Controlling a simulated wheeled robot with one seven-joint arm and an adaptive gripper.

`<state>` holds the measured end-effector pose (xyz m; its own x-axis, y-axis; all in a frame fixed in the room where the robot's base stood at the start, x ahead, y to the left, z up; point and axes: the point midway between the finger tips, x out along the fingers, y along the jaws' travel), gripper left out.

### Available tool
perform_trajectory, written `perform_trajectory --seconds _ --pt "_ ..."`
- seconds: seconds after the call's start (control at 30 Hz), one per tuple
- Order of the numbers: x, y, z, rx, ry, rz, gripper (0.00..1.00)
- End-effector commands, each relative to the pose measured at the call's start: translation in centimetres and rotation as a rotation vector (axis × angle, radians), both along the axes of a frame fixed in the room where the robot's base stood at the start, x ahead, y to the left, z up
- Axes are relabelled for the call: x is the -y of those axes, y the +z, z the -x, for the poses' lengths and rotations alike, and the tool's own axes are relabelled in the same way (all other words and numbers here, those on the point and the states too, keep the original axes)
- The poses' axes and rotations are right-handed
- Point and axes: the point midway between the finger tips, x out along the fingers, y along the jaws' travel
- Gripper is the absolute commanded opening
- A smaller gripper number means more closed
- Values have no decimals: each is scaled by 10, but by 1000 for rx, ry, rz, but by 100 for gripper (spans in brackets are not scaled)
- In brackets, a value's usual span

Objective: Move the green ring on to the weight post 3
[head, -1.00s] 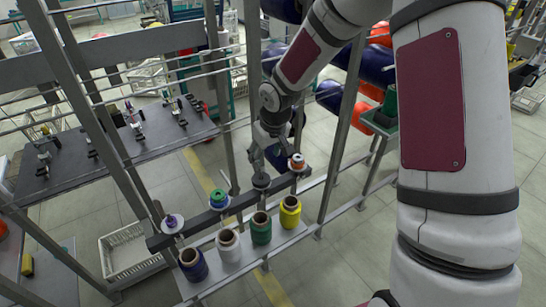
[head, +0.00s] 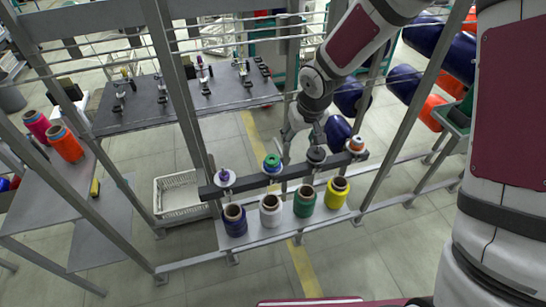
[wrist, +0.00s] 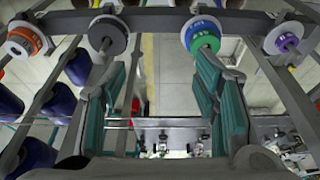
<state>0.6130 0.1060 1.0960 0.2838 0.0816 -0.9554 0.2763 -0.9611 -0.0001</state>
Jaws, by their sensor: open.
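A dark bar (head: 245,182) carries a row of weight posts. The green ring (head: 272,160) sits on top of a blue ring on the second post from the left in the head view. In the wrist view the green ring (wrist: 205,41) is near the tip of my right finger; contact cannot be told. The third post from the left holds a dark grey disc (head: 316,155). A purple-topped white ring (head: 225,177) is at the left end, an orange-and-white ring (head: 356,144) at the right end. My gripper (wrist: 160,72) is open and empty between the fingers. Post numbers are not readable.
Blue, white, green and yellow bobbins (head: 270,210) stand on a shelf before the bar. Metal uprights (head: 176,85) and rails frame the area. A white crate (head: 180,194) is at lower left, and a dark table (head: 180,102) with small devices stands behind.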

Motion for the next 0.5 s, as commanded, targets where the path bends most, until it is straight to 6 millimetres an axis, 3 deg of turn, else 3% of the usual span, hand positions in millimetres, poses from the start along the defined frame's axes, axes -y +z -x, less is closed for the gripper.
perform_trajectory --seconds 0.5 --pt "-55 0 16 0 4 0 55"
